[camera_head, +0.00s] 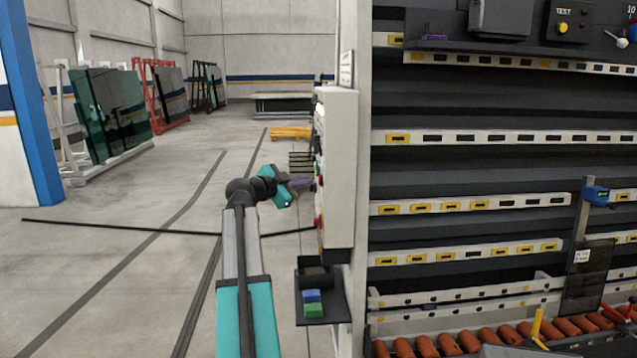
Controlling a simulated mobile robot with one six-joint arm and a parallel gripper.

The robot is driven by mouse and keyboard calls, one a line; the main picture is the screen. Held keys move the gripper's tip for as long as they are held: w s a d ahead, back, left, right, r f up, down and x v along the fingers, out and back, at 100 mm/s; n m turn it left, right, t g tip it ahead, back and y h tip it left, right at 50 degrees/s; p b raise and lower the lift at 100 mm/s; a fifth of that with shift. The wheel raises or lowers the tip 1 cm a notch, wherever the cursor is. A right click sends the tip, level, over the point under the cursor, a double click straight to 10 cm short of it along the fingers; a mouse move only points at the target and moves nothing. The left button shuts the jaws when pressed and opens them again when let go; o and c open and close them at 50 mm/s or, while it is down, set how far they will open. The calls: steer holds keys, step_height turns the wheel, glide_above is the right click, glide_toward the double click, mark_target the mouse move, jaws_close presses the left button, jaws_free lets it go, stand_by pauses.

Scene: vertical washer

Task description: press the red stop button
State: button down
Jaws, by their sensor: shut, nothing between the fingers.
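A pale grey control box (340,170) is fixed to the post in the middle of the view, seen nearly edge-on. Small buttons line its left-facing side. A red button (318,222) sticks out low on that side; I cannot read any label on it. The fingertips are above the red button, close to the panel. I cannot tell whether they touch the panel. Most of the panel's face is hidden by the steep angle.
A dark tray (322,318) with blue and green blocks hangs below the box. The washer's rails (470,207) and orange rollers (450,343) fill the right side. Glass racks (110,110) stand far left. Open floor lies left of my arm.

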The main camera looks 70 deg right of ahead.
steer(key=shift+s+d+f+b, duration=0.1)
steer(key=shift+s+d+b, duration=0.1)
steer(key=shift+b, duration=0.3)
steer(key=shift+s+d+b, duration=0.15)
steer(key=shift+s+b, duration=0.5)
steer(key=shift+b, duration=0.05)
stand_by(1.3)
steer(key=shift+w, duration=0.1)
stand_by(0.3)
steer(key=shift+w+a+b, duration=0.35)
steer(key=shift+w+b, duration=0.45)
steer(key=shift+w, duration=0.1)
steer(key=shift+w+a+b, duration=0.3)
steer(key=shift+w+b, duration=0.2)
steer(key=shift+w, duration=0.25)
steer(key=shift+w+a+b, duration=0.3)
steer(key=shift+w+b, duration=0.25)
steer(key=shift+w, duration=0.15)
steer(key=shift+w+a+b, duration=0.3)
steer(key=shift+w+b, duration=0.2)
steer(key=shift+w, duration=0.25)
